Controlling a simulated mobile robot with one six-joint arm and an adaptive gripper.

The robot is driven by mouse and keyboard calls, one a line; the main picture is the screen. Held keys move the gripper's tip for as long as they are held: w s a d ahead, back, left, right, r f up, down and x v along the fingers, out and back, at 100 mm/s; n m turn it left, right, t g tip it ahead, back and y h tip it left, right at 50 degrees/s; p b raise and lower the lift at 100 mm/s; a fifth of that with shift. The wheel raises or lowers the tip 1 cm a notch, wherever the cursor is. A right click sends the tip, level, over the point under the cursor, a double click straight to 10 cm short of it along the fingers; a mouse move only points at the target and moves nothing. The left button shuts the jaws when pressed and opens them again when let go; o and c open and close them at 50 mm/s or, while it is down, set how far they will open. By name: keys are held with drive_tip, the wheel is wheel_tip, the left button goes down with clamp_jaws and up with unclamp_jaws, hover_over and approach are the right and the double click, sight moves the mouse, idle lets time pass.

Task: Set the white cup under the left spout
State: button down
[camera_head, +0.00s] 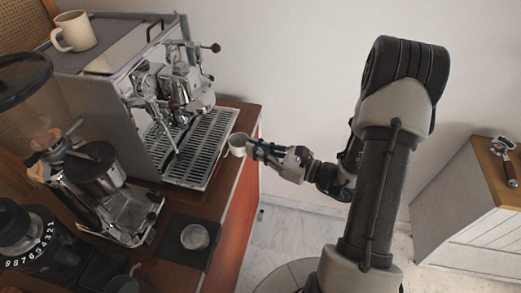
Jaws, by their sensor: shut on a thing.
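The white cup (237,145) is held by my gripper (252,149) just right of the coffee machine's drip tray (201,156). My gripper is shut on the cup's right side, and its fingers hide part of the cup. The coffee machine (112,102) stands at the back left, with its group heads and spouts (175,104) above the drip tray. The spouts are small and partly hidden, so I cannot tell them apart clearly. The cup is apart from the spouts, near the tray's right edge.
A beige mug (73,32) stands on top of the machine. Grinders (104,176) stand at the left. A dark mat with a round metal tamper (194,237) lies in front. A cabinet with a portafilter (506,157) stands at the far right. Floor is clear between cart and cabinet.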

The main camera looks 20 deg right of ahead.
drive_tip(key=shift+w+a+f+b, duration=0.1)
drive_tip(key=shift+w+a+b, duration=0.05)
drive_tip(key=shift+w+a, duration=1.3)
drive_tip(key=shift+w+a+f+b, duration=0.15)
drive_tip(key=shift+w+a, duration=0.85)
drive_tip(key=shift+a, duration=1)
drive_tip(key=shift+w+a+f+b, duration=0.1)
drive_tip(key=shift+w+a, duration=1.1)
drive_tip(key=shift+a, duration=0.5)
drive_tip(key=shift+f+b, duration=0.3)
drive_tip(key=shift+f, duration=0.05)
drive_tip(key=c, duration=1.7)
unclamp_jaws()
drive_tip(key=shift+s+d, duration=0.1)
drive_tip(key=v, duration=1.2)
